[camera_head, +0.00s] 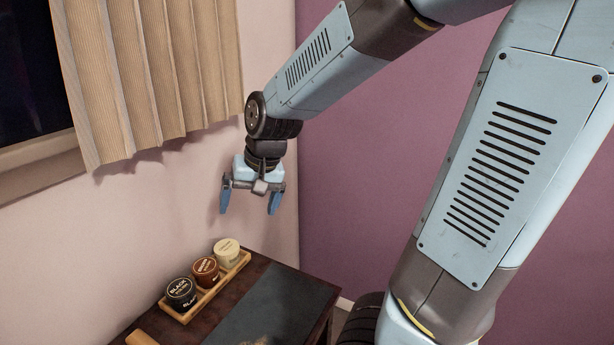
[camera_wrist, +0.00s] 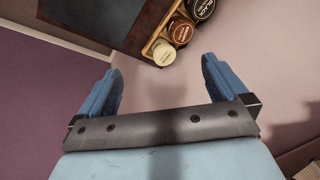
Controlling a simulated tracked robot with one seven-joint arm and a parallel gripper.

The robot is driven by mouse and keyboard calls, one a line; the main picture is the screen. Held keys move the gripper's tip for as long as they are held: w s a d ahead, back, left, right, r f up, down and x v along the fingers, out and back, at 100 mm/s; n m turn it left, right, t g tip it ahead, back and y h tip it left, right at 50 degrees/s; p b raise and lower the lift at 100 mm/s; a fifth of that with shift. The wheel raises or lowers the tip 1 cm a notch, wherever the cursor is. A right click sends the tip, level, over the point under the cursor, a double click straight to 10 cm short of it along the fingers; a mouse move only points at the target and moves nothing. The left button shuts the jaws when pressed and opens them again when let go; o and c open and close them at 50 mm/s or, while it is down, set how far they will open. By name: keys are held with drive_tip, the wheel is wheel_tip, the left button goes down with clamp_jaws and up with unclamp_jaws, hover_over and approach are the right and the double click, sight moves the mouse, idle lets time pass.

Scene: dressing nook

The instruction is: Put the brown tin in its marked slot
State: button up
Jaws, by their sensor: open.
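The brown tin (camera_head: 206,270) sits in the middle of a wooden tray (camera_head: 212,298), between a black tin (camera_head: 181,293) and a cream tin (camera_head: 227,252). In the wrist view the brown tin (camera_wrist: 181,32) shows near the top, beside the cream tin (camera_wrist: 164,54) and the black tin (camera_wrist: 201,8). My gripper (camera_head: 249,203) is open and empty, well above the table and above the tray's cream-tin end. Its blue fingers (camera_wrist: 160,82) are spread apart in the wrist view. The tray floor under the tins is hidden, so I cannot read any slot marking.
The tray stands on a dark wooden table (camera_head: 150,322) by the pink wall. A dark grey mat (camera_head: 272,306) covers the table's right part. A wooden piece (camera_head: 141,338) lies at the front left. A pleated curtain (camera_head: 150,75) hangs behind at left.

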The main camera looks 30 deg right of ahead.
drive_tip(key=s+d+r+n+t+h, duration=0.1)
drive_tip(key=s+d+r+t+h, duration=0.1)
drive_tip(key=s+d+r, duration=0.5)
drive_tip(key=s+r, duration=0.3)
drive_tip(key=s, duration=0.3)
drive_tip(key=shift+n+t+h, duration=0.3)
drive_tip(key=shift+n+t, duration=0.1)
